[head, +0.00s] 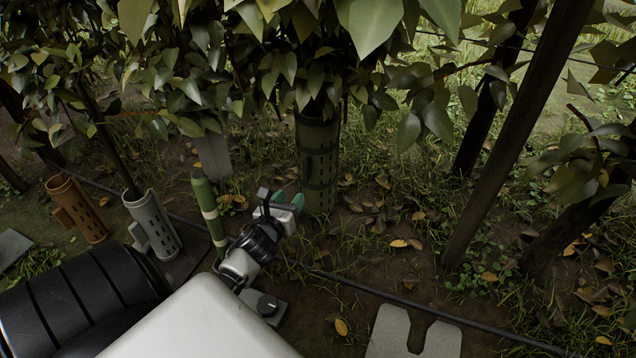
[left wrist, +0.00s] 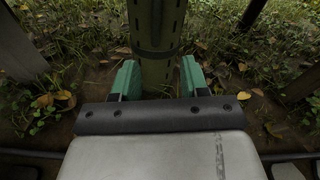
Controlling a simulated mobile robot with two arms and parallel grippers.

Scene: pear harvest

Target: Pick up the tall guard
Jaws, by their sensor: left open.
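The tall guard (head: 318,165) is a dark green, slotted upright tube with a band around it, standing on the soil under the foliage. Leaves hide its top in the head view. In the left wrist view the guard (left wrist: 156,45) stands upright between the two green fingers. My left gripper (head: 288,200) is open at the guard's lower part. In the left wrist view the gripper (left wrist: 159,78) has one finger on each side of the guard, with a small gap visible at the right finger. Contact on the left cannot be told. My right gripper is not in view.
A brown guard (head: 78,209) and a grey guard (head: 152,226) stand at the left. A narrow green tube (head: 208,205) stands left of my gripper. A dark hose (head: 430,307) crosses the ground. Dark trunks (head: 515,130) rise at the right.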

